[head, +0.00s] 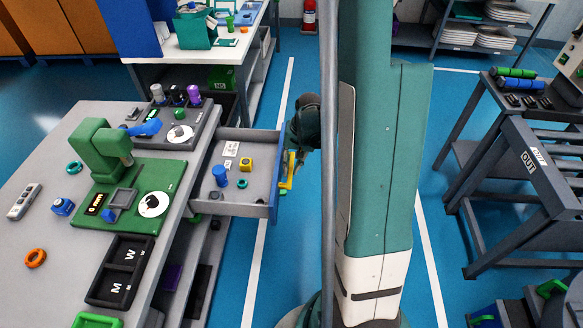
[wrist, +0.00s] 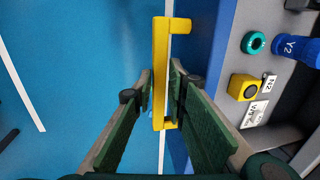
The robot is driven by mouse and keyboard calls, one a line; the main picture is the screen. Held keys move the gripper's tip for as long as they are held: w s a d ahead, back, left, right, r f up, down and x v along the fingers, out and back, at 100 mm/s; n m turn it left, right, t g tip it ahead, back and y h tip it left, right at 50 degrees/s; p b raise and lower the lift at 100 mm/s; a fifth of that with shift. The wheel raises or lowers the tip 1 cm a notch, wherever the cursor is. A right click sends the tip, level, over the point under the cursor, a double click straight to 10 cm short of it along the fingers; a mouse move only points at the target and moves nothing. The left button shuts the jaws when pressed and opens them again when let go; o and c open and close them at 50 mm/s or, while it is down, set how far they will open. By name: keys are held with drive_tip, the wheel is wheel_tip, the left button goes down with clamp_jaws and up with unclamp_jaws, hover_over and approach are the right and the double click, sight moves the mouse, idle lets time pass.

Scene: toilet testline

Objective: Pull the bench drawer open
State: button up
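The bench drawer (head: 233,205) stands pulled out from the right side of the grey bench (head: 55,165), its inside in open view. Its blue front (head: 276,180) faces right and carries a yellow handle (head: 290,172). In the wrist view the handle (wrist: 160,60) runs between the two fingers of my gripper (wrist: 161,85), one finger on each side, with the tips close against the bar. My gripper looks shut on the handle. In the head view my gripper (head: 294,158) is at the handle, partly hidden by my arm.
The drawer holds a blue bottle (head: 220,175), a yellow block (head: 245,164), a teal ring (head: 242,183) and white labels (head: 231,148). A green press (head: 100,150) and several small parts stand on the bench. Blue floor (head: 305,240) is clear right of the drawer front.

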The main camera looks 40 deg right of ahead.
wheel_tip(320, 180, up, 12)
drive_tip(key=s+d, duration=0.1)
drive_tip(key=shift+s+d+f, duration=0.15)
drive_tip(key=shift+s+d, duration=0.15)
idle(0.7)
idle(0.7)
drive_tip(key=s+a+r+n+t+h, duration=0.15)
drive_tip(key=a+r+n, duration=0.25)
drive_tip(key=a+r, duration=0.9)
drive_tip(key=s+a+r+n+t, duration=0.2)
drive_tip(key=s+a+r, duration=0.1)
drive_tip(key=a, duration=0.4)
drive_tip(key=s+a+r+n+t+p, duration=0.1)
drive_tip(key=s+a+r+n+t, duration=0.1)
drive_tip(key=s+a, duration=0.3)
drive_tip(key=a+r, duration=0.1)
drive_tip(key=a, duration=0.2)
drive_tip(key=shift+s+a+r+n, duration=0.2)
drive_tip(key=shift+a+r+n, duration=0.1)
drive_tip(key=shift+n, duration=0.1)
